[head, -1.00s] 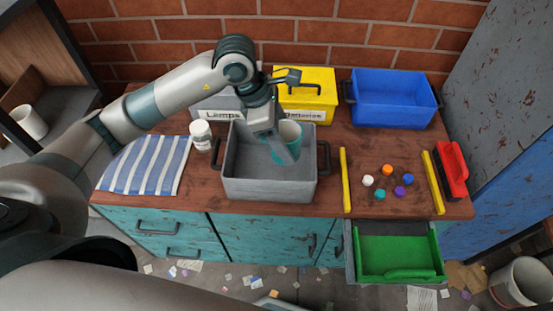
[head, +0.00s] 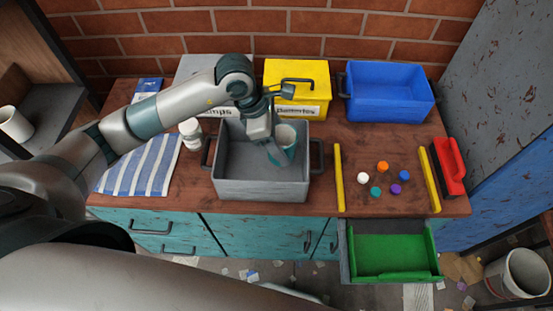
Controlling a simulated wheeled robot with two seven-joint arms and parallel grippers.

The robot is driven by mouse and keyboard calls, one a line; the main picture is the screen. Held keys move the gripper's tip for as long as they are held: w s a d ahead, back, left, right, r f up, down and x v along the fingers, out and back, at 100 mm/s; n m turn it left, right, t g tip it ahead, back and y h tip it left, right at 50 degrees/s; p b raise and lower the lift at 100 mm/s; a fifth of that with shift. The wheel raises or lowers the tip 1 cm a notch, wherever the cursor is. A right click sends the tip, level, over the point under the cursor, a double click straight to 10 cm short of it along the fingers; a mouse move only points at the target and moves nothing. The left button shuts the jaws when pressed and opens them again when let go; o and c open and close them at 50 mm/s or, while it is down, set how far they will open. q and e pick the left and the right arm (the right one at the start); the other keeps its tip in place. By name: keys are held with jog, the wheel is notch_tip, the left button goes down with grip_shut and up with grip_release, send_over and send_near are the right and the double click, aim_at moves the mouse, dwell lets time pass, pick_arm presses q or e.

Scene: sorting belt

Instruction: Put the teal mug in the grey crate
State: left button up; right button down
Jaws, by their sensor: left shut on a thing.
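The grey crate (head: 262,188) stands on the wooden worktop, left of the yellow strips, with a dark handle at each end. The teal mug (head: 288,140) is at the crate's right back part, within its outline, its pale inside facing up. My left gripper (head: 276,154) is shut on the mug and reaches down over the crate from the back. The gripper covers part of the mug's left side. I cannot tell whether the mug touches the crate's floor. My right gripper is not in view.
Behind the crate are a grey box and a yellow box (head: 312,78) with labels, and a blue bin (head: 388,105). Several coloured caps sit between yellow strips (head: 339,178). A green drawer (head: 390,255) stands open below.

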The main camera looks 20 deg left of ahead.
pick_arm(q)
notch_tip(320, 180, down, 2)
jog(key=shift+s+f+p, duration=0.1)
jog(key=shift+f+p, duration=0.1)
jog(key=shift+p, duration=0.15)
jog(key=shift+f, duration=0.6)
jog(key=shift+f, duration=0.1)
notch_tip(320, 180, down, 3)
jog(key=shift+r+p, duration=0.2)
jog(key=shift+p, duration=0.45)
jog(key=shift+f, duration=0.45)
